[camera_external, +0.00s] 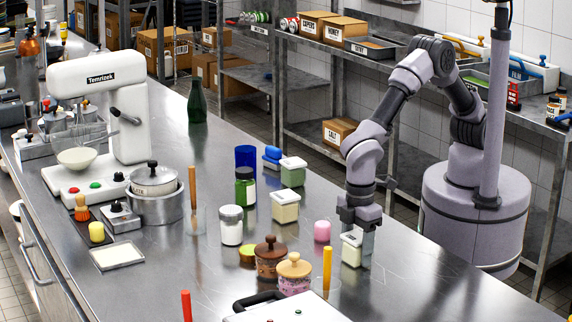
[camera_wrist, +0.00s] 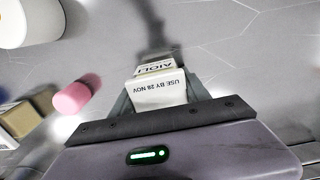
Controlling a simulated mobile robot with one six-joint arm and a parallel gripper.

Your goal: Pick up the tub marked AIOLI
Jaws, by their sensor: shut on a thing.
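The tub marked AIOLI (camera_wrist: 158,92) is pale cream with white labels. In the wrist view its labels read "AIOLI" and "USE BY 28 NOV". My gripper (camera_wrist: 160,98) is shut on it, with a finger at each side. In the external view the tub (camera_external: 351,249) is at or just above the steel counter, below my gripper (camera_external: 358,240). I cannot tell whether it touches the counter. Part of the tub is hidden by the fingers.
A pink cylinder (camera_external: 322,231) stands just left of the tub. A yellow stick (camera_external: 327,268) in a clear glass and a pot with a tan lid (camera_external: 294,272) are nearby. Another cream tub (camera_external: 285,207) stands farther back. The steel counter (camera_external: 440,285) is clear to the right.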

